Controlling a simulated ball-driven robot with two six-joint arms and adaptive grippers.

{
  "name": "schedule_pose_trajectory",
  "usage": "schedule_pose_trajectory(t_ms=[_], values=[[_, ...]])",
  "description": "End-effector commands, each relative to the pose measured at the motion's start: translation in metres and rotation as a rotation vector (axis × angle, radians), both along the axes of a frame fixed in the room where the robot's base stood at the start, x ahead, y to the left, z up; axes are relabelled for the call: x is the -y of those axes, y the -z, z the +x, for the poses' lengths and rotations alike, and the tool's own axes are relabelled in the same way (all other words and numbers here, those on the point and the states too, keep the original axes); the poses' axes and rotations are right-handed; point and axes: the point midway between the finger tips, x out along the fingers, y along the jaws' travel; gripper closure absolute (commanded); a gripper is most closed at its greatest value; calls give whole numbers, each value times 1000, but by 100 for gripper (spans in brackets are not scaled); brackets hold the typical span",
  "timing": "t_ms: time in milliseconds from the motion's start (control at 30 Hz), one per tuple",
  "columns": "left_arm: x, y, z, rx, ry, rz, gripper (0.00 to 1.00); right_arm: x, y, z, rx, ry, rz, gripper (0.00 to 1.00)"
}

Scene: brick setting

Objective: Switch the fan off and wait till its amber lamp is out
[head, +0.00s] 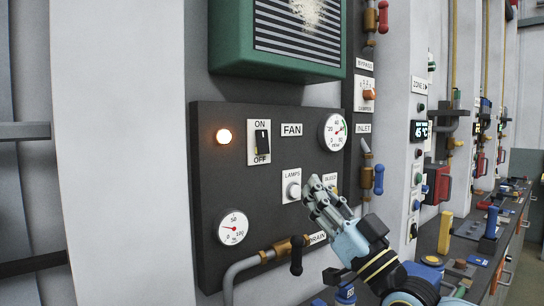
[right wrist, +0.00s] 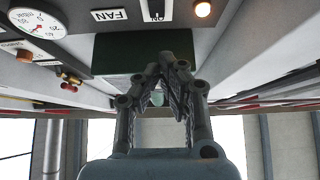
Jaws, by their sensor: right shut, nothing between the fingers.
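The fan switch (head: 262,142) is a black rocker on a white plate marked ON above and OFF below. Which way it is tipped I cannot tell for sure. The amber lamp (head: 224,136) left of it glows; it also shows in the right wrist view (right wrist: 202,8). The FAN label (head: 291,130) is right of the switch. My right gripper (head: 313,187) is shut and empty, below and right of the switch, in front of the panel near the LAMPS knob (head: 293,190). In the right wrist view its fingers (right wrist: 166,62) come together. My left gripper is out of view.
A green vent box (head: 228,50) juts out above. A pipe with a brass valve (head: 280,248) runs below. A cluttered bench (head: 430,240) stands at right.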

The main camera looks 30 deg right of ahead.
Motion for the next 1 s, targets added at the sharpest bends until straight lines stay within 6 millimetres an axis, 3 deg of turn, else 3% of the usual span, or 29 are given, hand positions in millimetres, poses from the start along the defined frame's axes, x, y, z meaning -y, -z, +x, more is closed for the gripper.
schedule_pose_trajectory(t_ms=[267,433,667,800,1000], values=[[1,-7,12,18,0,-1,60,-1,-14,17,3,1,1,100],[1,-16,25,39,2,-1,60,-4,-36,45,4,1,2,100],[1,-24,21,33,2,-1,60,-7,-64,84,2,1,1,100],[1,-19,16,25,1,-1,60,-8,-56,105,0,1,2,100],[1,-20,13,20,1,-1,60,-10,-53,119,-2,0,0,100]])
